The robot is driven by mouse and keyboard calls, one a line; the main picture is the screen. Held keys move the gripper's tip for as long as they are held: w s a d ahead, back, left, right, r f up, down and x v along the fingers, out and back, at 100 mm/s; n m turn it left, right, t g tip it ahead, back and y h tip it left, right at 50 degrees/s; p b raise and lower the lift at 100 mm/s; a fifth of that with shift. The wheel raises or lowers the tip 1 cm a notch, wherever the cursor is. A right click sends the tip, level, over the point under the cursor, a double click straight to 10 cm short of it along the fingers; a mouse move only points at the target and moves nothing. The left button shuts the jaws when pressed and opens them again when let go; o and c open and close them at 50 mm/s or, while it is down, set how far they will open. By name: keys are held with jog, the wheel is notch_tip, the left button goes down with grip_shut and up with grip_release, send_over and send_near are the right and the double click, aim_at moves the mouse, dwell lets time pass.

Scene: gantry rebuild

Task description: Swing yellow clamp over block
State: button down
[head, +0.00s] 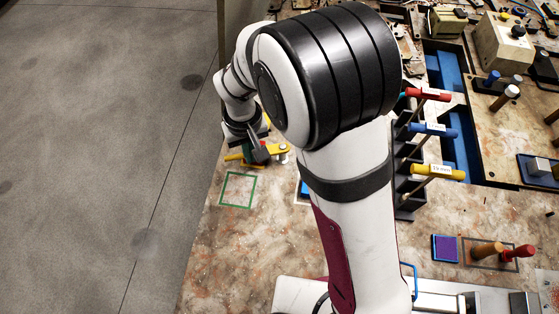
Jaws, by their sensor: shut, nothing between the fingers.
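The yellow clamp (278,149) shows at the far left part of the bench, just beyond my arm. A dark gripper, mine (259,153), is beside the clamp and overlaps it in this view. Its fingers are shut with nothing seen between them. I cannot tell whether they touch the clamp. A small green part (246,152) shows just left of my gripper, with a yellow piece (233,157) at its left. I cannot make out the block with certainty; it may be partly hidden by my gripper and arm.
A green square outline (238,189) lies on the bench in front of the clamp. A dark rack holds red (428,94), blue (433,129) and yellow (438,172) handled tools. A purple pad (445,248) lies at the front right. My arm hides the middle of the bench.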

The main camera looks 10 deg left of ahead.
jog(key=shift+w+a, duration=0.45)
jog(key=shift+w, duration=0.25)
jog(key=shift+w+a, duration=0.25)
jog(key=shift+w, duration=0.15)
jog(key=shift+s+d, duration=0.2)
jog(key=shift+s, duration=0.15)
notch_tip(320, 180, up, 9)
dwell(0.5)
